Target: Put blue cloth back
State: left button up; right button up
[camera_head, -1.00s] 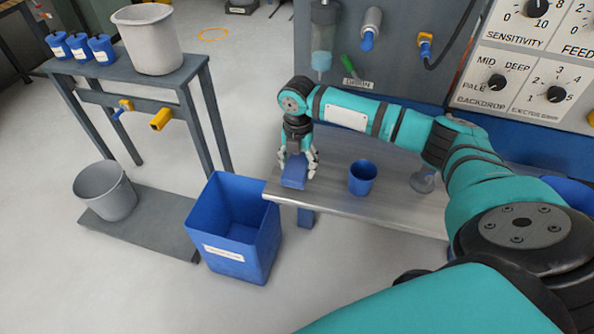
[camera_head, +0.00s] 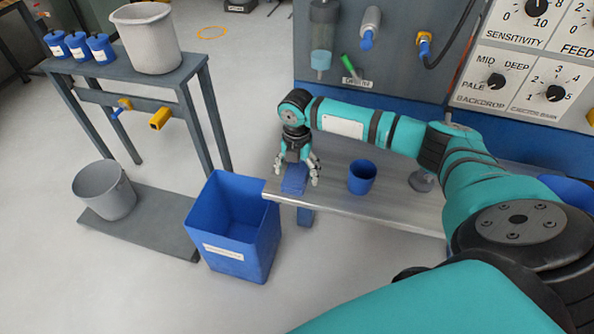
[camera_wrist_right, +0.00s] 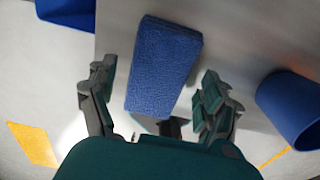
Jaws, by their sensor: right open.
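The blue cloth (camera_head: 294,180) is a folded, textured block lying at the left end of the grey metal table (camera_head: 400,207). My right gripper (camera_head: 297,178) is above it with its fingers spread on either side. In the right wrist view the cloth (camera_wrist_right: 165,65) lies between and ahead of the open fingers (camera_wrist_right: 160,105), with a gap on both sides. My left gripper is not in view.
A blue bin (camera_head: 236,222) stands on the floor left of the table. A rack (camera_head: 120,85) holds a grey bucket (camera_head: 148,40).

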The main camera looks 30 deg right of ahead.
aim_at(297, 173)
notch_tip(297, 173, up, 12)
jog(key=b, duration=0.1)
jog(key=shift+a+f, duration=0.1)
jog(key=shift+f, duration=0.1)
